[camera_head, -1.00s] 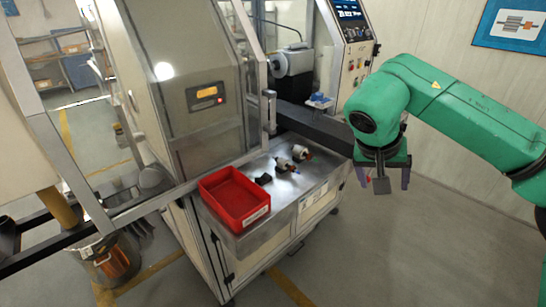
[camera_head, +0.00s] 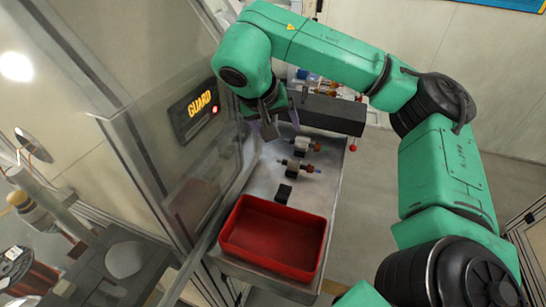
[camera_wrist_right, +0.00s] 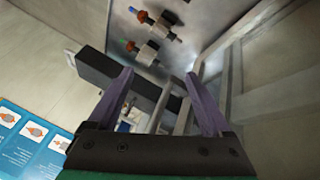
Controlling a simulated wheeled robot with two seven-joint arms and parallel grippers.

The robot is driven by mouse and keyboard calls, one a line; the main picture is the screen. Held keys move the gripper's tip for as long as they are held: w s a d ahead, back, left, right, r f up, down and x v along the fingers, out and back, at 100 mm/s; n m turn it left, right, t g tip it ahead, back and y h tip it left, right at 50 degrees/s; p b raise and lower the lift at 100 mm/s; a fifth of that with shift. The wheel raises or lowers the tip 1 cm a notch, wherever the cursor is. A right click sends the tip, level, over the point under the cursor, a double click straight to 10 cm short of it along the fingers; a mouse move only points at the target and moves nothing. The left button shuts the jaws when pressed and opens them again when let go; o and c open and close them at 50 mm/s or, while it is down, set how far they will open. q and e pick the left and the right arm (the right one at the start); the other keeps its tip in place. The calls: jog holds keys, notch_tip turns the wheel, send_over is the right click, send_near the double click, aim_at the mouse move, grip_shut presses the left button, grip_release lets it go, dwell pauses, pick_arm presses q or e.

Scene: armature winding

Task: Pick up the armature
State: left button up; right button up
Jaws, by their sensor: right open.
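Two armatures lie on the metal table top (camera_head: 268,180). The farther armature (camera_head: 305,146) has a pale core with an orange part, and the nearer armature (camera_head: 297,167) is darker with an orange and blue end. Both also show in the right wrist view, one higher (camera_wrist_right: 163,24) and one lower (camera_wrist_right: 147,50). My right gripper (camera_head: 280,128) is open and empty, above the far part of the table, left of and beyond the farther armature. In the right wrist view its two purple fingers (camera_wrist_right: 160,80) stand wide apart. My left gripper is not in view.
A red bin (camera_head: 273,237) stands at the table's near end, with a small black block (camera_head: 284,193) behind it. The machine's clear guard panel (camera_head: 165,150) rises along the left side. A dark beam (camera_head: 335,113) crosses the far end.

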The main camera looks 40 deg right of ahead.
jog(key=b, duration=0.3)
send_near(291, 163)
jog(key=d+f, duration=0.1)
jog(key=f, duration=0.1)
jog(key=shift+w+d+f, duration=0.35)
jog(key=shift+f, duration=0.25)
jog(key=shift+w+d+f, duration=0.3)
jog(key=shift+w+f, duration=0.1)
jog(key=shift+f, duration=0.15)
jog(key=x, duration=0.2)
jog(key=p+x, duration=0.1)
jog(key=shift+s+d+f, duration=0.2)
jog(key=shift+d+f, duration=0.1)
jog(key=shift+d, duration=0.1)
jog(key=shift+f, duration=0.15)
jog(key=shift+w, duration=0.1)
jog(key=c, duration=0.4)
jog(key=shift+a, duration=0.1)
jog(key=c, duration=0.8)
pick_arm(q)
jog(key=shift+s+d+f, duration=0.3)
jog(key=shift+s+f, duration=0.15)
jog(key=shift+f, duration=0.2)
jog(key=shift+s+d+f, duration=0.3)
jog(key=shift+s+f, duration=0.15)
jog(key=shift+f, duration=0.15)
pick_arm(e)
jog(key=shift+c, duration=0.2)
